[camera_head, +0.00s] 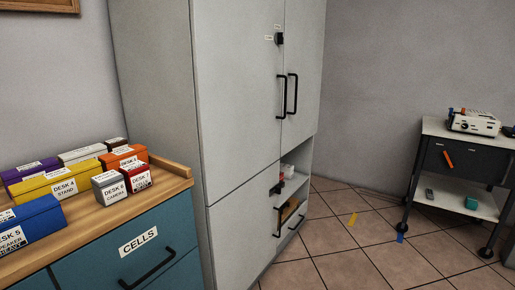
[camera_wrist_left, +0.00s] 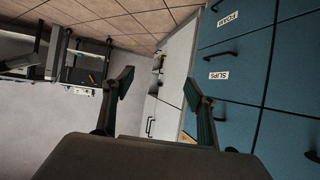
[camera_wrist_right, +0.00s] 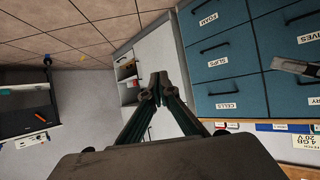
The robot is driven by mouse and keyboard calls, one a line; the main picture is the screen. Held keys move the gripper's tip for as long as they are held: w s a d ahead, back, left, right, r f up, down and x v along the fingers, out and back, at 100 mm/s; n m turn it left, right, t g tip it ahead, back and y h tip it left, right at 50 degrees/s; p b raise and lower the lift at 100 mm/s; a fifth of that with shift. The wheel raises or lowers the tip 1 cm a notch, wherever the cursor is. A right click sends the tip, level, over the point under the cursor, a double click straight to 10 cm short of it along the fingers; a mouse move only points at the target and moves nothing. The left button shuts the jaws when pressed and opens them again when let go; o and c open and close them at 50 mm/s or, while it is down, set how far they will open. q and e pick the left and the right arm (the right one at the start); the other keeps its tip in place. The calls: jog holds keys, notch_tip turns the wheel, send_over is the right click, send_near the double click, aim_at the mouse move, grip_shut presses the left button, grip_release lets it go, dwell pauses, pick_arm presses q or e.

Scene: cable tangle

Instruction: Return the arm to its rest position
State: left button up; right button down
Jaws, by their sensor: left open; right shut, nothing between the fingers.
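My left gripper (camera_wrist_left: 160,100) shows in the left wrist view, its two fingers spread wide with nothing between them. My right gripper (camera_wrist_right: 160,88) shows in the right wrist view, its fingertips together and nothing held. Neither gripper nor either arm shows in the head view.
A teal drawer cabinet (camera_head: 160,245) with labelled boxes on its wooden top stands at the left. A tall grey cabinet (camera_head: 240,100) stands beside it. A trolley (camera_head: 465,140) with a white device (camera_head: 473,122) stands at the right. The tiled floor (camera_head: 345,265) between is mostly clear.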

pick_arm(q)
notch_tip(320, 180, up, 6)
jog(key=w+a+p, duration=0.1)
jog(key=a+p, duration=0.1)
jog(key=p, duration=0.9)
pick_arm(e)
notch_tip(320, 180, up, 6)
jog(key=w+d+r+t, duration=0.1)
jog(key=w+d, duration=0.1)
pick_arm(q)
jog(key=shift+g+y, duration=0.6)
jog(key=shift+y, duration=0.1)
jog(key=shift+s+a+f+p, duration=0.4)
jog(key=shift+s+p, duration=0.25)
jog(key=shift+p, duration=0.45)
jog(key=shift+s+a+f+p, duration=0.25)
jog(key=shift+s+a+p, duration=0.35)
jog(key=shift+p, duration=0.5)
jog(key=shift+s+a+f+p, duration=0.4)
jog(key=shift+s+p, duration=0.3)
jog(key=shift+p, duration=0.4)
pick_arm(e)
jog(key=shift+n+g+h, duration=0.3)
jog(key=shift+g+h, duration=0.5)
jog(key=shift+s+d+f, duration=0.45)
jog(key=shift+s, duration=0.25)
jog(key=shift+s+d+f, duration=0.4)
jog(key=shift+s, duration=0.3)
jog(key=shift+s+d+f, duration=0.45)
jog(key=shift+s, duration=0.25)
